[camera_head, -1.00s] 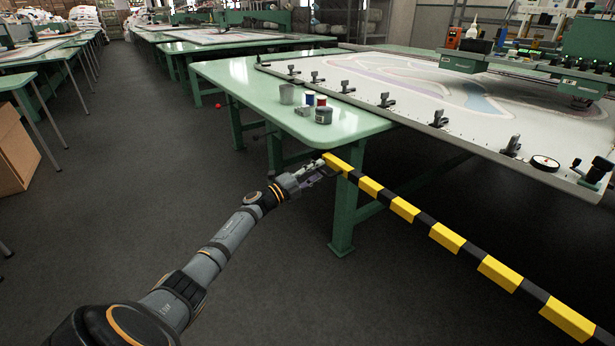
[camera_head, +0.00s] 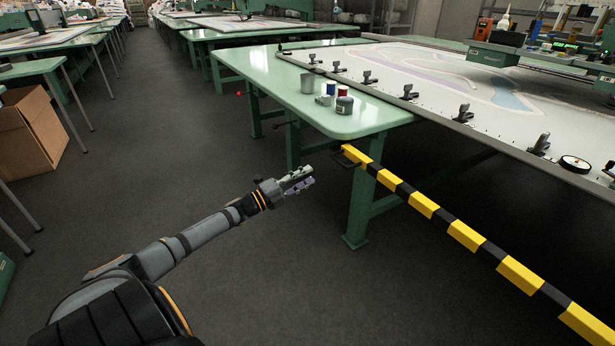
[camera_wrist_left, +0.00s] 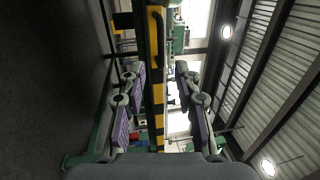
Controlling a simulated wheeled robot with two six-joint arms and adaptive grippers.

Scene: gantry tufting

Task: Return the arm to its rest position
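My left arm reaches in from the lower left in the head view, and its gripper (camera_head: 303,180) hangs in free air over the dark floor. The gripper is empty, to the left of and apart from the near end of a yellow-and-black striped bar (camera_head: 430,206) with a dark handle (camera_head: 345,158). In the left wrist view the two purple-padded fingers of the left gripper (camera_wrist_left: 161,80) stand apart. The striped bar (camera_wrist_left: 156,65) shows in the gap, beyond the fingers. My right gripper is in neither view.
A green table (camera_head: 262,68) carries several small containers, including a grey cup (camera_head: 307,83), and a tufting frame (camera_head: 398,75) with clamps. A cardboard box (camera_head: 30,135) stands at the left. The floor (camera_head: 170,150) between box and table is clear.

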